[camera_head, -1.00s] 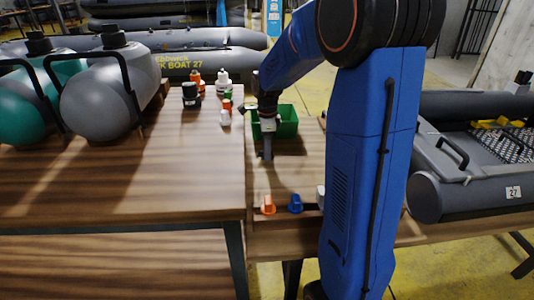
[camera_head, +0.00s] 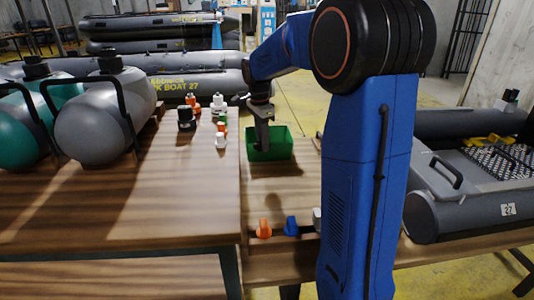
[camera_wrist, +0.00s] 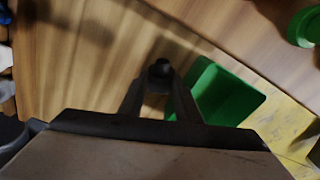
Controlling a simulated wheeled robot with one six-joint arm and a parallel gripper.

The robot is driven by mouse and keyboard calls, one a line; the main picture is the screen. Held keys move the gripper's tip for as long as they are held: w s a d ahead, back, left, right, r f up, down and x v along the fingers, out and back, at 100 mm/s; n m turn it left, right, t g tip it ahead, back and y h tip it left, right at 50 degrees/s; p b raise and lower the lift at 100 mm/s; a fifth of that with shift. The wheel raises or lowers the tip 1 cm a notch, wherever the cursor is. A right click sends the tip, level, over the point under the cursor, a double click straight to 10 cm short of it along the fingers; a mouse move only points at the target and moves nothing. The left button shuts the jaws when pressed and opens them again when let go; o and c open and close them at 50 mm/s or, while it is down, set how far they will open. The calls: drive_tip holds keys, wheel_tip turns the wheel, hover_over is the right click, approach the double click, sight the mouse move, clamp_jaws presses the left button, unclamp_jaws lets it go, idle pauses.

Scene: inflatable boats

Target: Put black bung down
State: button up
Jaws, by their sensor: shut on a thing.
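My gripper (camera_head: 262,146) points down at the left part of the green bin in the head view. In the wrist view its two dark fingers (camera_wrist: 160,92) are shut on the black bung (camera_wrist: 160,67), a small dark round piece at their tips. Wood lies below and around the bung there, and the green bin (camera_wrist: 230,98) is just to the right of the fingers. In the head view the bung is too dark and small to make out against the gripper. The bin (camera_head: 283,146) stands on the right-hand wooden table.
Several small bottles and caps (camera_head: 220,140) stand on the left table (camera_head: 170,195). An orange cap (camera_head: 264,228) and a blue cap (camera_head: 291,226) are at the right table's front. Bare wood (camera_head: 280,185) lies in front of the bin.

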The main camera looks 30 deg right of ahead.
drive_tip(key=w+d+r+n+t, duration=0.3)
drive_tip(key=w+d+n, duration=0.7)
drive_tip(key=w+n, duration=0.35)
drive_tip(key=shift+n+h, duration=0.25)
drive_tip(key=shift+h, duration=0.05)
drive_tip(key=shift+s+a+f, duration=0.1)
drive_tip(key=shift+s+f, duration=0.05)
drive_tip(key=shift+f, duration=2.4)
drive_tip(key=shift+s+a+f, duration=0.1)
drive_tip(key=shift+s+f, duration=0.05)
drive_tip(key=shift+f, duration=2.4)
drive_tip(key=shift+f, duration=0.6)
drive_tip(key=o, duration=1.1)
drive_tip(key=shift+o, duration=0.2)
